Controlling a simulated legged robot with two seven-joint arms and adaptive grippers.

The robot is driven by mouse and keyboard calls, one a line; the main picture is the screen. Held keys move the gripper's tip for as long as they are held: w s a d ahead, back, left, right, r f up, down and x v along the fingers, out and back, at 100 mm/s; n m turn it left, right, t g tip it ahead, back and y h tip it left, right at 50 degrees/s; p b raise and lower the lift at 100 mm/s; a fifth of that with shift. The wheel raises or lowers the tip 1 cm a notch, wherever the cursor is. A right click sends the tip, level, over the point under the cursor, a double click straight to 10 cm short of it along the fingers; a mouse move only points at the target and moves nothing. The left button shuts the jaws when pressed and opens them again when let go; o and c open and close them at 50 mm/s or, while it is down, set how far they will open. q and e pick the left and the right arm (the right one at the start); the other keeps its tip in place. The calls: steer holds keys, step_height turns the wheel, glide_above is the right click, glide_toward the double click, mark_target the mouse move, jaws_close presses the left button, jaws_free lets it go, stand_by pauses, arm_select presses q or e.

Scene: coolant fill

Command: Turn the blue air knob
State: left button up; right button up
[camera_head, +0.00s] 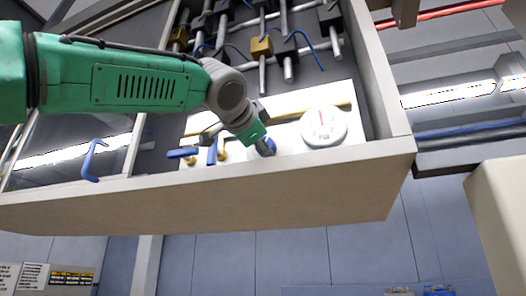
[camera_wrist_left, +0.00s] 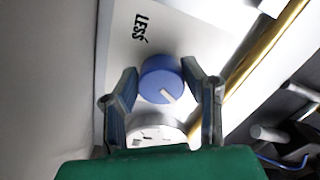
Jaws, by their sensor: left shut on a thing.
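The blue air knob (camera_wrist_left: 162,78) is round, with a white pointer line, and sits on a white panel (camera_wrist_left: 120,45) beside the word "LESS" in the left wrist view. My left gripper (camera_wrist_left: 160,76) has one finger on each side of the knob and is shut on it. In the head view my left gripper (camera_head: 265,147) reaches down to the white panel, left of the round gauge (camera_head: 323,127). The gripper covers most of the knob there. My right gripper is not in view.
Blue valve handles (camera_head: 183,153) and brass pipes (camera_head: 290,113) are on the panel near my gripper. A beige frame (camera_head: 300,165) runs along the panel's lower edge. Grey rods and fittings (camera_head: 262,47) lie above. In the wrist view a brass pipe (camera_wrist_left: 245,75) passes to the right.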

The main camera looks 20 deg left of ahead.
arm_select(q)
steer(key=m, duration=0.3)
steer(key=shift+r+m, duration=0.1)
steer(key=shift+m, duration=0.3)
steer(key=m, duration=0.3)
steer(key=shift+d+m, duration=0.1)
steer(key=shift+m, duration=0.2)
steer(key=m+p, duration=0.1)
steer(key=m, duration=0.2)
steer(key=shift+d+f+m, duration=0.15)
steer(key=shift+f+m, duration=0.05)
steer(key=shift+m, duration=1.3)
steer(key=o, duration=1.1)
steer(key=shift+o, duration=0.2)
steer(key=shift+s+r, duration=0.1)
steer(key=shift+r, duration=0.05)
steer(key=shift+p, duration=0.3)
